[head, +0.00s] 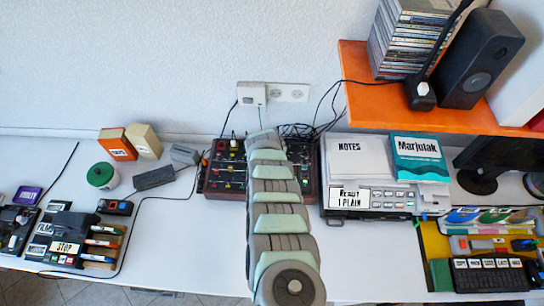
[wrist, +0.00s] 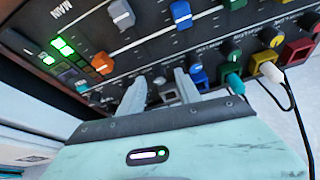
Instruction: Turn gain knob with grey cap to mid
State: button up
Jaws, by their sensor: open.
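The dark mixer panel (head: 222,180) stands on the white table, its middle hidden behind my arm in the head view. The wrist view shows its panel (wrist: 140,57) close up, tilted. My gripper (wrist: 160,90) is open, its two pale fingers pointing at the lower knob row. A small grey-capped knob (wrist: 160,79) shows partly between the fingertips, above a grey socket (wrist: 169,96). I cannot tell whether the fingers touch it, and its pointer is not readable.
A teal plug (wrist: 235,84) and a white plug (wrist: 271,72) stick out right of my gripper. A notes stack (head: 358,158) lies right of the mixer.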

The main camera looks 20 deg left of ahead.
grip_shut()
dwell(0.4)
